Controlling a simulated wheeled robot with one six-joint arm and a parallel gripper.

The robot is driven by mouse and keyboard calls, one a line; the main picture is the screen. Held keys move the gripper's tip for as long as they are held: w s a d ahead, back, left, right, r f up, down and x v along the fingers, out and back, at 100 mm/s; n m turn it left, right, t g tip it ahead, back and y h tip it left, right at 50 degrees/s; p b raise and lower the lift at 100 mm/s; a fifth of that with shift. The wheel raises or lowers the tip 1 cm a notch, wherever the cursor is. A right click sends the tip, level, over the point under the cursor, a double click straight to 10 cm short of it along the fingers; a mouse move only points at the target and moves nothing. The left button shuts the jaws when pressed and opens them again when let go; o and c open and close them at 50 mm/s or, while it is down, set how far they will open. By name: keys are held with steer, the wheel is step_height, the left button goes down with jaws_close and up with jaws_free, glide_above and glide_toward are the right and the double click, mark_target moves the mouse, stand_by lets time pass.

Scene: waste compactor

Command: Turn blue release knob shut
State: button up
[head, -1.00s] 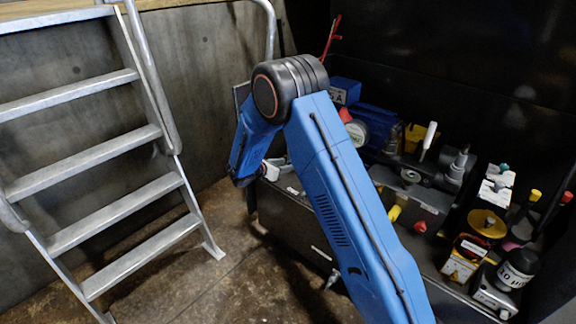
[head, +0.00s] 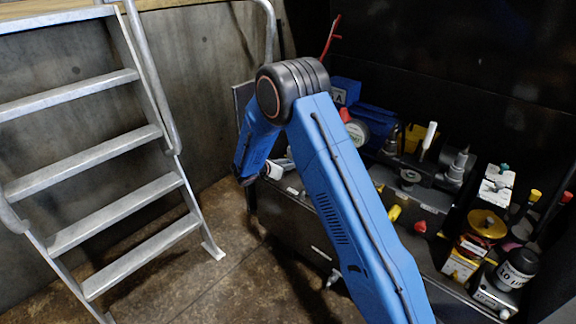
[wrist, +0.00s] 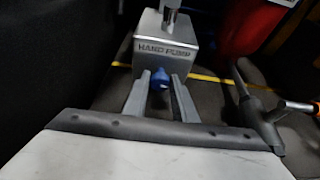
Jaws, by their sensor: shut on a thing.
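In the wrist view the blue release knob (wrist: 160,78) sits low on the front of the grey metal block marked HAND PUMP (wrist: 168,46). My gripper (wrist: 160,84) reaches toward the block, one grey finger on each side of the knob, and is shut on it. The knob's far side is hidden against the block, and I cannot tell its turn angle. In the head view my blue arm hides the knob and most of the gripper.
The bench holds a blue motor (head: 376,122), a white-handled lever (head: 429,136), a yellow round part (head: 487,224) and a black bottle (head: 517,267). A metal ladder (head: 110,150) stands at left. A red container (wrist: 250,28) is right of the pump. Floor between ladder and bench is clear.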

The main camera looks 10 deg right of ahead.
steer(key=shift+w+a+n+g+h, duration=0.1)
steer(key=shift+n+g+h, duration=0.35)
steer(key=shift+n, duration=0.5)
steer(key=shift+w+a+n+g+h, duration=0.1)
steer(key=shift+n+g+h, duration=0.35)
steer(key=shift+n, duration=0.5)
steer(key=o, duration=1)
steer(key=v, duration=1.7)
steer(key=shift+w+a, duration=0.1)
steer(key=shift+a, duration=0.15)
steer(key=shift+o, duration=0.2)
